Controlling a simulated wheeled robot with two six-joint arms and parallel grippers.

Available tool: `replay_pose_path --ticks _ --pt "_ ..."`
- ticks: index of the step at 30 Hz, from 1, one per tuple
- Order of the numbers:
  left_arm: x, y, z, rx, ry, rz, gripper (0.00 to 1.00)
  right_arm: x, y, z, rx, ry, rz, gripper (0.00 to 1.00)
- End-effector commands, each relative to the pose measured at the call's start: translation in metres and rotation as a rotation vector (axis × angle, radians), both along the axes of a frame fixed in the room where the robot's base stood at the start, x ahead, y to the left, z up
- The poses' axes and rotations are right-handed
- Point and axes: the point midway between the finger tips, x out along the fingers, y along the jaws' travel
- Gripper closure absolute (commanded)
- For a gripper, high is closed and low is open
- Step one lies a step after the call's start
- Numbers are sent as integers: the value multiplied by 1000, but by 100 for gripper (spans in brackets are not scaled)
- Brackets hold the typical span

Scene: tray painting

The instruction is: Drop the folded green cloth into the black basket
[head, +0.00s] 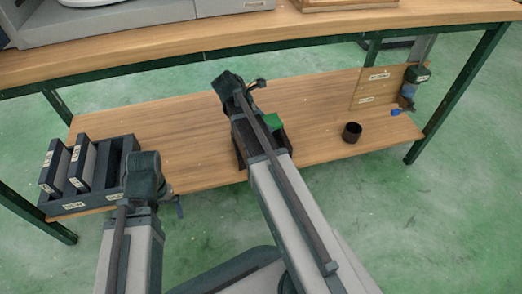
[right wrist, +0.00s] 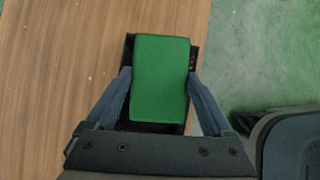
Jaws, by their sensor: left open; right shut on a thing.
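The folded green cloth (right wrist: 160,85) is a flat rectangular block between the fingers of my right gripper (right wrist: 160,78), which is shut on it. The black basket (right wrist: 194,58) shows around and beneath the cloth in the right wrist view. How far the cloth is above the basket or inside its rim I cannot tell. In the head view the cloth (head: 273,121) shows just right of my right arm, which hides much of the basket (head: 286,139). My left gripper (head: 178,204) is open and empty near the shelf's front edge, right of the dark rack.
The basket stands on a low wooden shelf (head: 330,100). A dark slotted rack (head: 112,184) with upright panels is at the left. A dark cup (head: 352,132) stands at the right, near a labelled board (head: 368,92). The tabletop (head: 240,33) overhangs behind.

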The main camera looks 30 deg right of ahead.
Motion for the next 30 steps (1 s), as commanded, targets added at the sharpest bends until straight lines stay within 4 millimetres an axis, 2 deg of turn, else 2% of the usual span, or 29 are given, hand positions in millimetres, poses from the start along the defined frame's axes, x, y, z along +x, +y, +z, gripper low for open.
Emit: replay_pose_path --ticks 1,6,16,17,18,26,30 --pt "0 0 -13 0 -1 0 0 0 0 -13 0 0 0 76" --pt "0 0 -27 -1 -2 0 0 0 0 -27 0 0 0 76" --pt "0 0 -27 -1 -2 0 0 0 0 -27 0 0 0 76" --pt "0 0 -27 -1 -2 0 0 0 0 -27 0 0 0 8" --pt "0 0 -27 -1 -2 0 0 0 0 -27 0 0 0 1" --pt "0 0 -26 -1 -2 0 0 0 0 -26 0 0 0 0" --pt "0 0 -16 0 -1 0 0 1 5 -16 0 0 1 0"
